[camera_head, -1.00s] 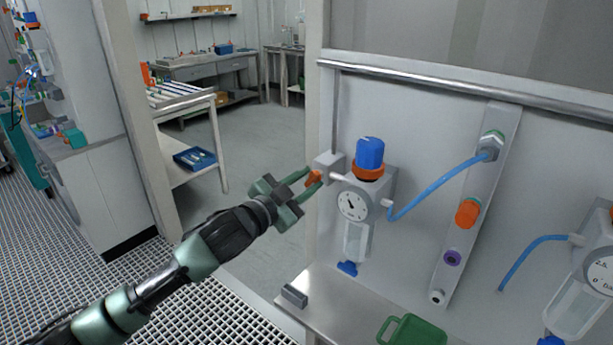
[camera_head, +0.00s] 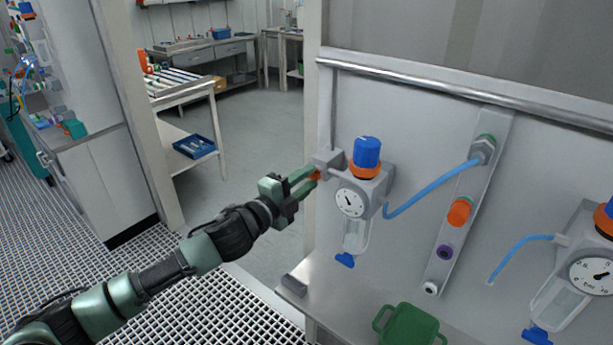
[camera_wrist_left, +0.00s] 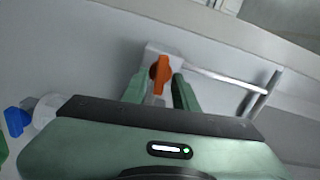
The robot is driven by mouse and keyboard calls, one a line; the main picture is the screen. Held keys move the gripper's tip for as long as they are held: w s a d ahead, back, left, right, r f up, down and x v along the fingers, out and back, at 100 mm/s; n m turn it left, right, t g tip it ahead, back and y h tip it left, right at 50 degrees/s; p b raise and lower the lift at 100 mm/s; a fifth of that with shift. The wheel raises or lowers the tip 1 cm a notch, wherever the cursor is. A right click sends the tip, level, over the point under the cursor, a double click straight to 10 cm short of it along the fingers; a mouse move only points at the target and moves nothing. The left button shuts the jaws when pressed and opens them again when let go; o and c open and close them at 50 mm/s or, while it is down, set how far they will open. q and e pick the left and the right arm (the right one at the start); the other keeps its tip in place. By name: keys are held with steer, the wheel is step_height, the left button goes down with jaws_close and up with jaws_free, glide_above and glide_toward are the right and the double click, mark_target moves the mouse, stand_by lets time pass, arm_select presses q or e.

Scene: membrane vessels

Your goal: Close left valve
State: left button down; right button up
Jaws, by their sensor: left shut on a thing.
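The left valve is a grey block (camera_head: 328,160) on the pale panel with a small orange handle (camera_head: 315,176). In the left wrist view the orange handle (camera_wrist_left: 160,74) stands out from the grey block, between my fingers. My left gripper (camera_head: 308,181) reaches in from the left and is shut on the orange handle. The fingers hide part of the handle in the head view. Beside the valve is a regulator with a blue knob (camera_head: 367,152), an orange ring and a round gauge (camera_head: 350,203). My right gripper is not in view.
A blue hose (camera_head: 430,192) runs from the regulator to a manifold strip (camera_head: 466,205) with an orange plug (camera_head: 459,212). A second regulator (camera_head: 590,270) stands at the right. A green container (camera_head: 410,325) sits on the ledge below. A metal rail (camera_head: 450,88) crosses the panel above.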

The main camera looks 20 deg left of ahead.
arm_select(q)
steer(key=shift+f+m, duration=0.1)
steer(key=shift+m, duration=0.5)
steer(key=c, duration=1.5)
jaws_free()
steer(key=shift+o, duration=0.2)
steer(key=shift+s, duration=0.15)
steer(key=b+v, duration=0.2)
steer(key=v, duration=0.5)
steer(key=shift+s, duration=0.25)
